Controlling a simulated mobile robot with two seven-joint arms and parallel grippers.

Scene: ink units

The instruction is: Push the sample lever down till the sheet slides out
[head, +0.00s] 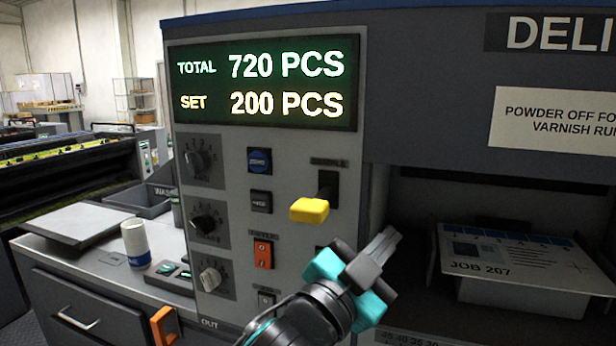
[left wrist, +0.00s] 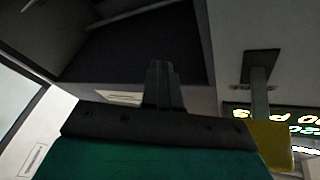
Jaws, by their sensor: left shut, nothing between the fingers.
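The sample lever has a yellow handle (head: 309,210) that sticks out from a dark slot on the grey control panel, under a worn label. The handle shows near the slot's lower end. It also shows in the left wrist view, at the lower right (left wrist: 272,140). My left gripper (head: 385,247) is shut and empty, to the right of the handle and a little below it, apart from it. Its closed fingers show in the left wrist view (left wrist: 158,75). A printed sheet marked JOB 207 (head: 480,266) lies in the opening at the right. My right gripper is not in view.
The panel carries a lit counter display (head: 262,84), several knobs, and blue, black and orange switches (head: 263,252) left of the lever. A side counter holds a white cylinder (head: 136,243). A blue-grey cover overhangs the right opening.

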